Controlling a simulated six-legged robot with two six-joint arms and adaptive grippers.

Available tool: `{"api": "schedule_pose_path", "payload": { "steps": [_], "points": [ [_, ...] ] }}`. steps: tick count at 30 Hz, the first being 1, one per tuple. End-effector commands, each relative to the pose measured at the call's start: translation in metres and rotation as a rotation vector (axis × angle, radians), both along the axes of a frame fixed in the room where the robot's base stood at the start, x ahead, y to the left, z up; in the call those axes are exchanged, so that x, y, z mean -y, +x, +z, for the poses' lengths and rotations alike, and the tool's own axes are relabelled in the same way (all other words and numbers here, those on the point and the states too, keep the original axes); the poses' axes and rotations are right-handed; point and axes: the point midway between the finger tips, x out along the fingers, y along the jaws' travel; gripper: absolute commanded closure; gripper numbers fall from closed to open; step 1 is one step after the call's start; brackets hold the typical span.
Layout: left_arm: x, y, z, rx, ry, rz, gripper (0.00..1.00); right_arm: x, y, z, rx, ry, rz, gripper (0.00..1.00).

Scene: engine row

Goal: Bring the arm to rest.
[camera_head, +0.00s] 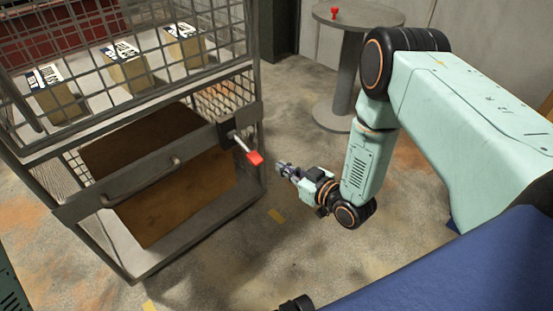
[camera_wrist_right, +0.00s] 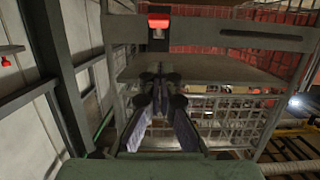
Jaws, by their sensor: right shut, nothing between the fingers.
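My right arm (camera_head: 363,165), pale green with black joints, comes in from the right and bends down toward the cage. My right gripper (camera_head: 282,167) is shut and empty, in front of the cage's right corner and close to the red-tipped lever (camera_head: 254,158); it looks apart from it. In the right wrist view the gripper's fingers (camera_wrist_right: 160,85) lie together, pointing at the cage, with the red lever tip (camera_wrist_right: 159,22) above them. My left gripper is not in view.
A metal mesh cage (camera_head: 118,202) fills the left, with several boxes (camera_head: 125,65) on its upper shelf and a brown panel below. A round grey table (camera_head: 385,17) with a small red object (camera_head: 335,13) stands at the back. The floor between is clear.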

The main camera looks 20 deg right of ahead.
Motion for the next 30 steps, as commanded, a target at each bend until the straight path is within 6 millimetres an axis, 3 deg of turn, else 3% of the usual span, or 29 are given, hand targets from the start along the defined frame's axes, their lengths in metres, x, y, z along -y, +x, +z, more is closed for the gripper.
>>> {"api": "schedule_pose_path", "payload": {
  "steps": [18, 22, 26, 30],
  "points": [
    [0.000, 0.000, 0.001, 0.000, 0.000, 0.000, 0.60, 0.002, -0.006, 0.000, -0.002, 0.002, 0.001, 1.00],
    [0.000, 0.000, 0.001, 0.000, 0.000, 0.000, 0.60, 0.007, -0.014, -0.019, -0.094, -0.007, -0.028, 1.00],
    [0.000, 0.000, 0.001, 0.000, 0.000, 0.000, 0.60, 0.010, -0.068, -0.069, -0.389, -0.017, -0.121, 1.00],
    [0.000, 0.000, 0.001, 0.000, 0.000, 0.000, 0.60, 0.003, -0.153, -0.103, -0.731, -0.038, -0.207, 1.00]
  ]
}}
